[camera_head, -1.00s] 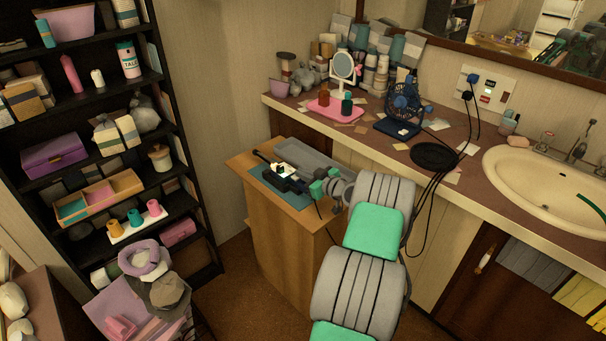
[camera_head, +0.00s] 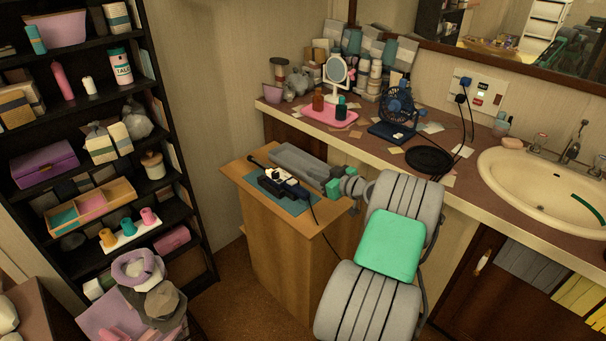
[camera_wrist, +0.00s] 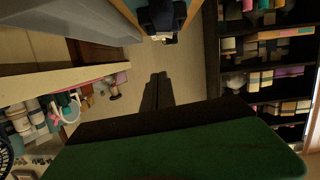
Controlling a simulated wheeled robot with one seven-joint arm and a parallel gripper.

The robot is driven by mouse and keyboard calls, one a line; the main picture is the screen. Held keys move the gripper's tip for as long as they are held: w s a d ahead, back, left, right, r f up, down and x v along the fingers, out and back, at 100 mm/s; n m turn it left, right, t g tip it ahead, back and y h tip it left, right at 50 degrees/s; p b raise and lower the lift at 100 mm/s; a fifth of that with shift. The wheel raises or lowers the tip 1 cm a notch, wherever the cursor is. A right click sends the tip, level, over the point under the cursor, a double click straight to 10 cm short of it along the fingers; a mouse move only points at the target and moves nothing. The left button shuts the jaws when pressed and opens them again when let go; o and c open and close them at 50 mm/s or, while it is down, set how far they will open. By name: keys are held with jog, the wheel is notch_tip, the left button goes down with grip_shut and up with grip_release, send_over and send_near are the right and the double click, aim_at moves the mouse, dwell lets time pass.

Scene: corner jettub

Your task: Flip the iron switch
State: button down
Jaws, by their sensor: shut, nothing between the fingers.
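The iron (camera_head: 281,184) is a dark tool with a white upper part. It lies on a teal mat (camera_head: 294,208) on the small wooden cabinet, with a cord running off to the right. I cannot make out its switch. My gripper (camera_head: 277,148) extends over the back of the cabinet, behind the iron in the head view, and looks apart from it. In the wrist view my gripper (camera_wrist: 156,76) shows as dark fingers, shut and empty, pointing at the bare wall. The iron is partly cut off at the top edge there (camera_wrist: 164,18).
The wooden cabinet (camera_head: 280,248) stands against the counter (camera_head: 386,152). A full black shelf (camera_head: 185,200) stands at left. Some floor between is clear.

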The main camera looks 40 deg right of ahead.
jog(key=v, duration=0.3)
jog(key=shift+s, duration=0.25)
jog(key=w+a+r+n+g+y+p, duration=0.1)
jog(key=w+a+r+g+p, duration=0.15)
jog(key=a, duration=0.65)
jog(key=w+a+r+n+g+y+p, duration=0.1)
jog(key=w+a+r+g+p, duration=0.2)
jog(key=a, duration=0.6)
jog(key=s+a+r+g+p, duration=0.1)
jog(key=s+a+r, duration=0.15)
jog(key=a, duration=0.35)
jog(key=s+a+r+g+p, duration=0.2)
jog(key=a+r, duration=0.1)
jog(key=a, duration=0.4)
jog(key=s+a+r+m+g+h+p, duration=0.1)
jog(key=s+a+r+p, duration=0.1)
jog(key=s+a, duration=0.3)
jog(key=s+a+r+m+g+h+p, duration=0.2)
jog(key=s+a, duration=0.3)
jog(key=s, duration=0.8)
jog(key=shift+m, duration=0.3)
